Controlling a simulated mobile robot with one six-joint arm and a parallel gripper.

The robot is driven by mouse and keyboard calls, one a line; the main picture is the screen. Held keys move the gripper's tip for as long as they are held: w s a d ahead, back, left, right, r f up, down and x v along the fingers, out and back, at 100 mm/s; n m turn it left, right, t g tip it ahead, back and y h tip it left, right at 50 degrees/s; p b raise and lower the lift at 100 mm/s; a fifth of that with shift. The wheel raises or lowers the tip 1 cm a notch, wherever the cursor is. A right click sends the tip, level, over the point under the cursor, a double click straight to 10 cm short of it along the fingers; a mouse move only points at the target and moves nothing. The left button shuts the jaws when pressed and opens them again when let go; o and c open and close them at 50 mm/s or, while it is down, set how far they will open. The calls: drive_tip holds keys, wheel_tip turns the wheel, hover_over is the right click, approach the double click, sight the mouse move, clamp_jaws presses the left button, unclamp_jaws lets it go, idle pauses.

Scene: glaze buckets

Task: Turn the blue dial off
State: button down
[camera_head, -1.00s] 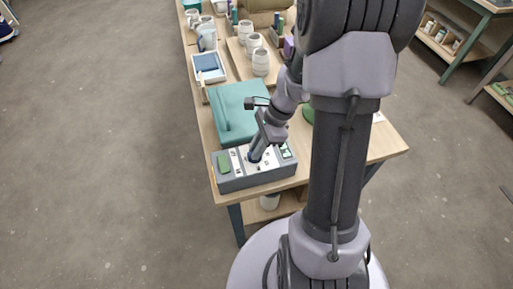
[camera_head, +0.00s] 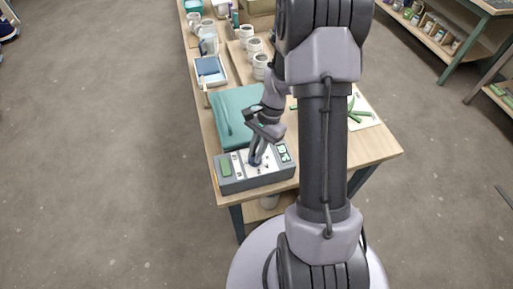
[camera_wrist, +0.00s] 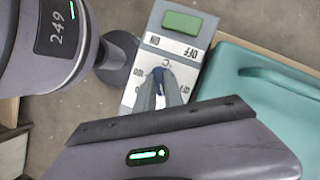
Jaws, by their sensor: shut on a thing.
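A grey control box (camera_head: 227,187) with a pale top panel stands at the near end of the wooden table. A green block or screen (camera_head: 225,166) is at its left end, and it also shows in the wrist view (camera_wrist: 182,23). My gripper (camera_head: 254,162) points down at the panel's middle. In the wrist view its fingers (camera_wrist: 160,90) are shut on the blue dial (camera_wrist: 159,75), which is mostly hidden between them. The dial's exact pointing direction cannot be told.
A teal case (camera_head: 233,118) lies just behind the box. A tray with blue contents (camera_head: 210,70) and several mugs (camera_head: 247,45) stand farther back. Green strips (camera_head: 356,112) lie on a white sheet at the right.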

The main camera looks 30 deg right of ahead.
drive_tip(key=n+g+p, duration=0.1)
drive_tip(key=n, duration=0.2)
drive_tip(key=n+g+h+p, duration=0.1)
drive_tip(key=n+p, duration=0.1)
drive_tip(key=n, duration=0.1)
drive_tip(key=shift+w+a+r+p, duration=0.1)
drive_tip(key=shift+w+p, duration=0.05)
drive_tip(key=shift+p, duration=0.15)
drive_tip(key=n+h+p, duration=0.1)
drive_tip(key=n, duration=0.1)
drive_tip(key=n+g+p, duration=0.1)
drive_tip(key=n, duration=0.2)
drive_tip(key=shift+w+a+h, duration=0.1)
drive_tip(key=shift+h, duration=0.3)
drive_tip(key=shift+n, duration=0.4)
drive_tip(key=c, duration=1.4)
unclamp_jaws()
drive_tip(key=shift+c, duration=0.2)
drive_tip(key=p+v, duration=0.4)
drive_tip(key=v, duration=1.3)
drive_tip(key=shift+w+a, duration=0.15)
